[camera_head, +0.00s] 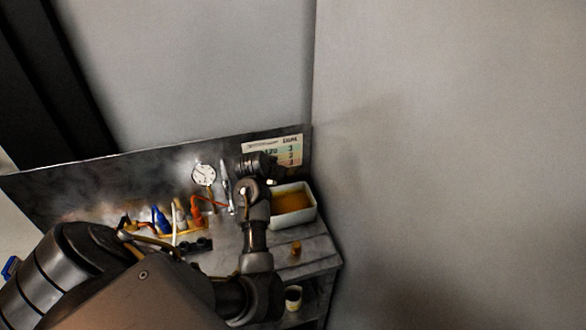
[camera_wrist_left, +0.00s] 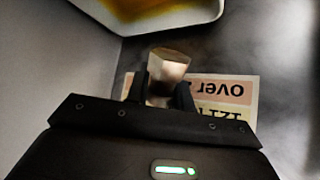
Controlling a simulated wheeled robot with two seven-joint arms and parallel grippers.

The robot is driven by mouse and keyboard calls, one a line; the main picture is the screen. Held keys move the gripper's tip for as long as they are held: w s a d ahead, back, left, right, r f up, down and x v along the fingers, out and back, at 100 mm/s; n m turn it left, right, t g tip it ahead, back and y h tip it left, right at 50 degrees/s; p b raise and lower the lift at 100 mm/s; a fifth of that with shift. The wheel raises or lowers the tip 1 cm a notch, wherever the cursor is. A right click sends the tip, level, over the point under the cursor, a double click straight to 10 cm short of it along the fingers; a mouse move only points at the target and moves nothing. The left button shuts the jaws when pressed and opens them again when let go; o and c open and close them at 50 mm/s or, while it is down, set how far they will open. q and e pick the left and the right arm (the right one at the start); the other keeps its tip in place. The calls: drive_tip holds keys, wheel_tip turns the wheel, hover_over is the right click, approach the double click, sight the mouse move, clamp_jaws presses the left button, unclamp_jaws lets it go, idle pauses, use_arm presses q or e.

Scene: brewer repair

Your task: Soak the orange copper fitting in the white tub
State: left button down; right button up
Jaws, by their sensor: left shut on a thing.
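My left gripper (camera_wrist_left: 160,92) is shut on a pale copper-coloured fitting (camera_wrist_left: 169,66), which sticks out between the fingers. In the head view my left gripper (camera_head: 259,165) is near the back panel, to the left of the white tub (camera_head: 309,215); the fitting is hard to make out there. The tub holds an orange-brown liquid (camera_head: 291,202). In the wrist view the tub's rim (camera_wrist_left: 212,17) is at the top, apart from the fitting. A small orange piece (camera_head: 295,248) stands on the bench in front of the tub. My right gripper is not in view.
A printed card (camera_head: 285,146) is on the back panel behind my gripper. A round gauge (camera_head: 203,175), a blue bottle-like item (camera_head: 161,220) and an orange one (camera_head: 196,214) stand to the left. A cup (camera_head: 293,298) sits below the bench top. A wall rises just right of the tub.

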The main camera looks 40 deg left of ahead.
use_arm(q)
drive_tip(key=w+d+m+g+h+p, duration=0.2)
drive_tip(key=w+d+m+h+p, duration=0.1)
drive_tip(key=d+m, duration=0.15)
drive_tip(key=shift+n, duration=0.35)
drive_tip(key=f+b, duration=0.3)
drive_tip(key=f, duration=0.1)
drive_tip(key=f+b, duration=0.6)
drive_tip(key=f, duration=0.1)
drive_tip(key=shift+s+d+f+b, duration=0.15)
drive_tip(key=shift+d+f+b, duration=0.15)
drive_tip(key=shift+b, duration=0.1)
drive_tip(key=shift+s+d+f, duration=0.15)
drive_tip(key=shift+s+f, duration=0.05)
drive_tip(key=shift+f, duration=0.1)
idle(2.4)
drive_tip(key=shift+r, duration=0.15)
idle(0.7)
wheel_tip(320, 180, up, 10)
drive_tip(key=p, duration=0.9)
drive_tip(key=shift+w+a, duration=0.2)
idle(0.6)
